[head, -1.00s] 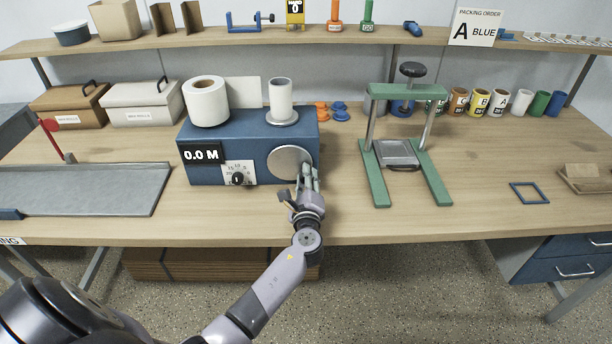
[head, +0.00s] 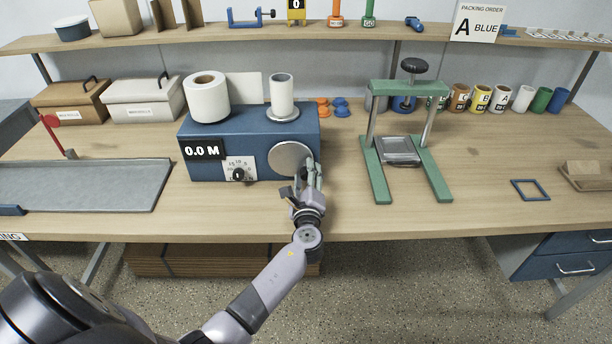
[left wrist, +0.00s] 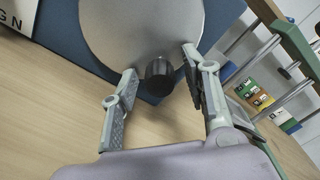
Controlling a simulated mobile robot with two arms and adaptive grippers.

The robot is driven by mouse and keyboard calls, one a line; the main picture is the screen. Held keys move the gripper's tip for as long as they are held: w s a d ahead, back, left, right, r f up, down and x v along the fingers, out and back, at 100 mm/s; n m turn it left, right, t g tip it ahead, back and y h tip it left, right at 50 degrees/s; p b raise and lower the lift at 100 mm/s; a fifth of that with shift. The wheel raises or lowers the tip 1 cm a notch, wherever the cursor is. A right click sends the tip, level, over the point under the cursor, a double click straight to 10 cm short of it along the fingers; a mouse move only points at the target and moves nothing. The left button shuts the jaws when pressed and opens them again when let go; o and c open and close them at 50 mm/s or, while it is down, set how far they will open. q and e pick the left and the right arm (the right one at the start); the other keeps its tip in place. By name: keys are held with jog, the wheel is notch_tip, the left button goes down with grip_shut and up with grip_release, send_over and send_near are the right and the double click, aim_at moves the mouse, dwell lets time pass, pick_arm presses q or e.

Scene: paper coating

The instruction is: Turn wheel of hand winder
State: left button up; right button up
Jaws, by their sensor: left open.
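The hand winder (head: 215,135) is a blue box on the table with a "0.0 M" display and a small dial. Its round grey wheel (head: 287,158) is on the front face at the right. In the left wrist view the wheel (left wrist: 135,30) fills the top, with a dark knob (left wrist: 160,76) near its lower edge. My left gripper (head: 312,172) is at the wheel's right edge. In the left wrist view its open fingers (left wrist: 160,85) stand on either side of the knob, with a gap on the left. My right gripper is not in view.
A white roll (head: 207,97) and a smaller white core (head: 282,97) stand on the winder. A green press (head: 377,170) stands to the right. A grey tray (head: 90,187) lies to the left. The table front between winder and press is clear.

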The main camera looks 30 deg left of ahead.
pick_arm(q)
jog(key=v, duration=1.2)
jog(key=shift+s, duration=0.1)
